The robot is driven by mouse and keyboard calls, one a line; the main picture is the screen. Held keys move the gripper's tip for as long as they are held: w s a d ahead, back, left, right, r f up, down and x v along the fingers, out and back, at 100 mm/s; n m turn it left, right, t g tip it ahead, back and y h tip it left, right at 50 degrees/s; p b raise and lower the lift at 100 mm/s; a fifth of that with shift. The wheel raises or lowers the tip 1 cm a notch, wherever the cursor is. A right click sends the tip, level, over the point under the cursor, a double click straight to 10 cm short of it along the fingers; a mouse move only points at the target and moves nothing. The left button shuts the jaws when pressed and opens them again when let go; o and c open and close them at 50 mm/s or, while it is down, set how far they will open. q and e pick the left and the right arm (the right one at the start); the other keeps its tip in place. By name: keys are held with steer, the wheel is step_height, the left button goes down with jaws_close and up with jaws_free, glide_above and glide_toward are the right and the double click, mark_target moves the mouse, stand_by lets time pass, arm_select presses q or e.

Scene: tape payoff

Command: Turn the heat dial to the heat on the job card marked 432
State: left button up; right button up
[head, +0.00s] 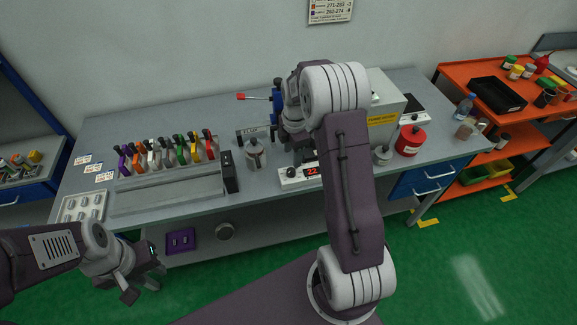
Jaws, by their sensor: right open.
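The heat dial is a dark knob (291,172) on a white control box (292,183) at the bench's front edge. Beside the knob, a red display (312,171) seems to read 22, but my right arm partly covers it. Several small white cards (95,167) lie at the bench's left end; their print is too small to read, so I cannot tell which is marked 432. My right gripper (298,153) is open, behind and above the control box. My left gripper (141,290) looks open and empty, low in front of the bench.
A rack of several coloured-handled tools (170,190) fills the bench's left half. A wall chart (330,10) hangs above. An orange cart (460,75) stands at right.

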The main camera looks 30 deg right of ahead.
mark_target(291, 170)
steer(key=f, duration=0.5)
steer(key=f+p, duration=0.1)
steer(key=f, duration=0.2)
steer(key=shift+w+f, duration=0.3)
jaws_close()
